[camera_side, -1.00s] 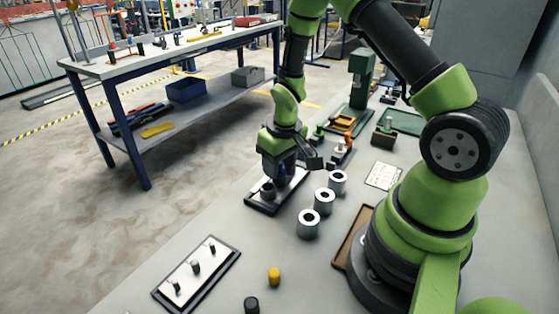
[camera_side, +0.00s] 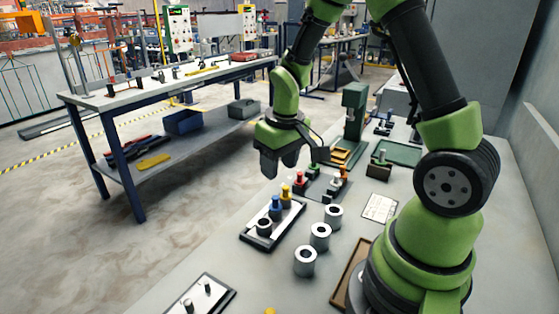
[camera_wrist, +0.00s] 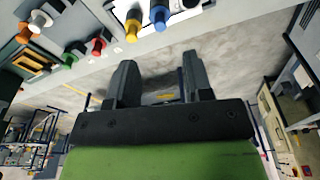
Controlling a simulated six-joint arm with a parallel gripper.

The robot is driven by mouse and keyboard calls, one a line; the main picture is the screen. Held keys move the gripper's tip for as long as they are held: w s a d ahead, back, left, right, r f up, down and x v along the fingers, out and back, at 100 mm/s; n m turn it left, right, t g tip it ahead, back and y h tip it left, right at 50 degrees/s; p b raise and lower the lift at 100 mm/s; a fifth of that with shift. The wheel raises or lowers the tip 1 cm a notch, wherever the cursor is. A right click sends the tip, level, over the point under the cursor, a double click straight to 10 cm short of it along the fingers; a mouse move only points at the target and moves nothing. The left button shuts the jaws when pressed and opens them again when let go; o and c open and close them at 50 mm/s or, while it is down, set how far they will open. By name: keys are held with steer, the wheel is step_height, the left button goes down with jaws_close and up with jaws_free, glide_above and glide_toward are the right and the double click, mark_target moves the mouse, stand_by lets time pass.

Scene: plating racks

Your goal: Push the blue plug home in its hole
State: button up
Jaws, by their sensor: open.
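The blue plug (camera_side: 276,204) stands upright in the plate (camera_side: 290,219), a light plate with a dark edge. A yellow plug (camera_side: 285,193) stands behind it, and a dark round piece (camera_side: 263,227) is in front. How deep the blue plug sits cannot be told. My gripper (camera_side: 278,169) is open and empty, above and beyond the plugs, touching neither. In the wrist view, the blue plug (camera_wrist: 160,13) and yellow plug (camera_wrist: 133,27) show at the top edge, outside my open jaws (camera_wrist: 160,70).
Three metal rings (camera_side: 320,236) lie right of the plate. Red, green and orange pieces stand behind it, with a red plug (camera_side: 299,180) closest. Another plate (camera_side: 200,297) lies at the lower left. A green press (camera_side: 354,112) stands at the back.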

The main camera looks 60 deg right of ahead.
mark_target(276, 197)
steer(key=shift+r, duration=0.25)
steer(key=shift+w+f+n, duration=0.1)
steer(key=shift+n, duration=0.3)
steer(key=c, duration=0.7)
steer(key=shift+w+d+f+n+g, duration=0.1)
steer(key=shift+w+f+n+g, duration=0.05)
steer(key=shift+n+g, duration=0.2)
jaws_close()
steer(key=n, duration=0.1)
steer(key=n+g, duration=0.1)
steer(key=shift+w+d+f+n, duration=0.1)
steer(key=shift+w+f+n, duration=0.25)
steer(key=shift+f, duration=3)
